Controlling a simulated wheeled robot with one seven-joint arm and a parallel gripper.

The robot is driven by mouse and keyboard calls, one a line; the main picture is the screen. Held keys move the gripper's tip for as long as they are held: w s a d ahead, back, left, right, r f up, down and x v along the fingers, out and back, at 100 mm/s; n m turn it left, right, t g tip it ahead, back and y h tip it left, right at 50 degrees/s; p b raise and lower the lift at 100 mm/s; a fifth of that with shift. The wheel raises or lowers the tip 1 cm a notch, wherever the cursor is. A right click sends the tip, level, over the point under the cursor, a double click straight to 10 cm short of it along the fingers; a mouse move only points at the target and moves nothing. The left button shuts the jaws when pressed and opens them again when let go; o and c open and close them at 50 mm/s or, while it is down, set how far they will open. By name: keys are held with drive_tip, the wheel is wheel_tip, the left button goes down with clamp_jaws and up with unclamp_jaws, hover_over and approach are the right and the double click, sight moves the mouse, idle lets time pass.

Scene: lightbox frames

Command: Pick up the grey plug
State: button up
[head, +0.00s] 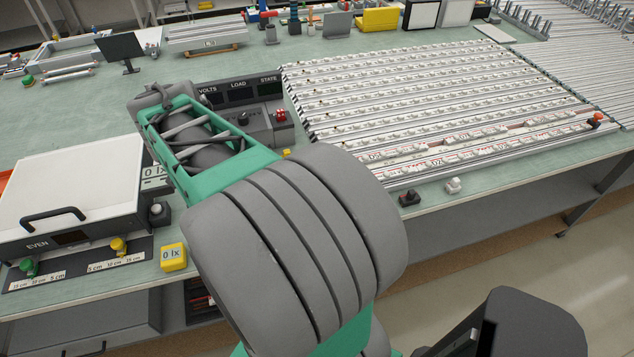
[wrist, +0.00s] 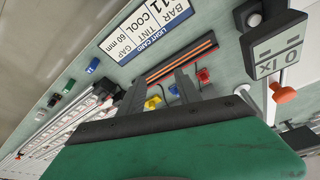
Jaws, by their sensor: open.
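My gripper (wrist: 161,88) is open in the wrist view, with its two grey fingers apart and nothing seen held between them. In the head view my arm hides the fingertips. A small light-grey plug-like piece (head: 453,185) stands near the front edge of the bench in the head view, right of my arm and apart from it. A darker piece (head: 409,198) stands to its left. I cannot tell for certain which is the grey plug. In the wrist view, small yellow (wrist: 153,102), blue (wrist: 174,90) and red (wrist: 203,75) pieces show around the fingers.
A large rack of white strips (head: 440,90) covers the bench's right part. A console with displays (head: 240,90) stands behind my arm. A white-lidded box (head: 70,185) and a yellow meter (head: 173,257) are at left. A light card (wrist: 150,25) lies in the wrist view.

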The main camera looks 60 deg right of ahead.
drive_tip(key=s+d+f+m+g, duration=0.2)
drive_tip(key=s+d+f+m, duration=0.1)
drive_tip(key=s+d+m, duration=0.5)
drive_tip(key=s+d+f+m+g, duration=0.25)
drive_tip(key=s+d+m, duration=0.25)
drive_tip(key=d, duration=0.6)
drive_tip(key=p+x, duration=0.1)
drive_tip(key=x, duration=0.6)
drive_tip(key=shift+f, duration=0.45)
clamp_jaws()
